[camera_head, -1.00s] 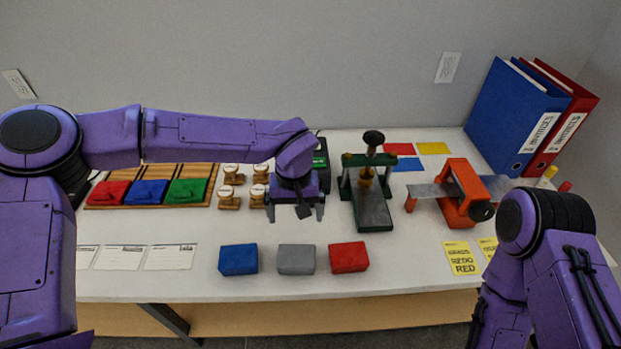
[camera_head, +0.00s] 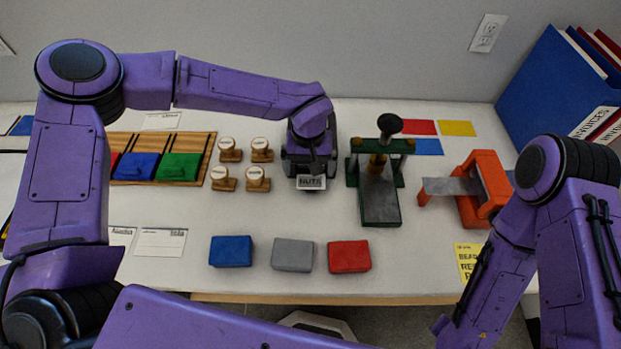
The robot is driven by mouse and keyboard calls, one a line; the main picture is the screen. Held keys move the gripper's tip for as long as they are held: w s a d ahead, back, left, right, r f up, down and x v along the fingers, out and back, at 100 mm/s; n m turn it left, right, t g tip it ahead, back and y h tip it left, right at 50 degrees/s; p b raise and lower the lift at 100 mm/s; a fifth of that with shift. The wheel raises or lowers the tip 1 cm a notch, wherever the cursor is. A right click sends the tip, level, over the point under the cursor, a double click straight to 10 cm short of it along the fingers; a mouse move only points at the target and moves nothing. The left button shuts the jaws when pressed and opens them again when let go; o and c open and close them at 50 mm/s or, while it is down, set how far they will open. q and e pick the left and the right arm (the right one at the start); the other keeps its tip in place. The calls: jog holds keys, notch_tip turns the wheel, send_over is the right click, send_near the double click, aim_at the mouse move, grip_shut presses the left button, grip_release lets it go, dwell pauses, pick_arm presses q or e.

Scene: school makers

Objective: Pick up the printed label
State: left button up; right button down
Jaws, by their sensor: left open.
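The printed label (camera_head: 311,182) is a small white tag with dark capital letters that seem to read "NUTS". It shows at the front of a dark boxy device (camera_head: 324,140), which my left wrist largely hides. My left gripper (camera_head: 313,168) points down right at the label, between the stamps and the green press. It is open, its fingers dark against the device, and I cannot tell whether they touch the label. My right arm shows at the lower right, but its gripper is not in view.
Wooden-handled stamps (camera_head: 257,180) stand just left of my left gripper. The green press (camera_head: 379,205) stands close on its right, with an orange tool (camera_head: 487,180) further right. Blue (camera_head: 231,251), grey (camera_head: 293,255) and red (camera_head: 349,257) blocks line the front. Table between is clear.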

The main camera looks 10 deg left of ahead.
aim_at(311, 182)
pick_arm(q)
jog(key=f, duration=0.2)
jog(key=w+f+p, duration=0.1)
jog(key=f, duration=0.1)
jog(key=shift+d+f, duration=0.15)
jog(key=shift+f, duration=0.35)
jog(key=shift+s, duration=0.25)
jog(key=shift+f, duration=0.2)
jog(key=c, duration=1)
